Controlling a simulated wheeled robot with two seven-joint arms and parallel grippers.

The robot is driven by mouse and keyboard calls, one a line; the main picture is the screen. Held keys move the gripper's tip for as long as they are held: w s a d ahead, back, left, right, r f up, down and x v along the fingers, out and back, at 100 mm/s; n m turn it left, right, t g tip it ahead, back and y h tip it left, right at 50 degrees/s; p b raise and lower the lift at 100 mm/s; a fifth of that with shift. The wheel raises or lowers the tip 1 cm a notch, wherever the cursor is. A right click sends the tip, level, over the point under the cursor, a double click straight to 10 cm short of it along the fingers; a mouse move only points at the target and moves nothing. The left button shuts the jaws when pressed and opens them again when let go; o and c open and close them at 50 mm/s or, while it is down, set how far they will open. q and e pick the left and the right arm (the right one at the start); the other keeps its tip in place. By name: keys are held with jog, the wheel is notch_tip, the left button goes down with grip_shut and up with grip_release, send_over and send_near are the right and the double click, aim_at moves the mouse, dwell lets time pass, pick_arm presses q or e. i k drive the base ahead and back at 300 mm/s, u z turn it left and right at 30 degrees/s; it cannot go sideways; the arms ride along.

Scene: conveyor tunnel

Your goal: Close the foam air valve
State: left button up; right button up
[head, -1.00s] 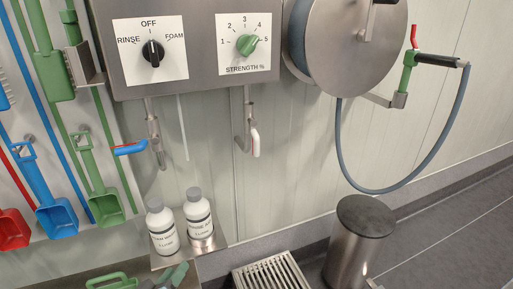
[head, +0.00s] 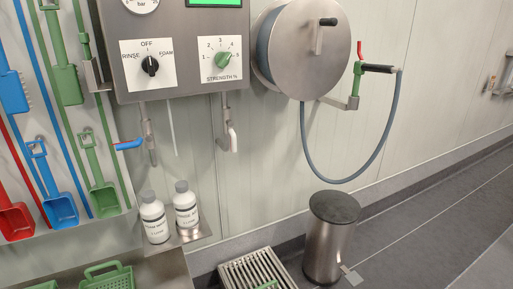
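Two lever valves hang on pipes under the steel control panel (head: 180,20). The left one has a blue lever (head: 129,145) sticking out sideways to the left, across its pipe. The right one has a white lever with some red (head: 232,138), pointing down along its pipe. No label shows which of them is the foam air valve. The panel has a black selector knob (head: 150,66) marked RINSE, OFF and FOAM, pointing up at OFF, and a green STRENGTH % knob (head: 222,60). Neither of my grippers is in view.
Two white bottles (head: 154,219) stand on a small steel shelf (head: 196,238) below the valves. A hose reel (head: 305,45) with a hanging hose is to the right. A pedal bin (head: 330,240) and a floor grate (head: 256,270) stand below. Coloured tools hang at left. The right floor is clear.

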aim_at(232, 134)
jog(key=z, duration=0.25)
jog(key=i, duration=0.7)
jog(key=u, duration=1.5)
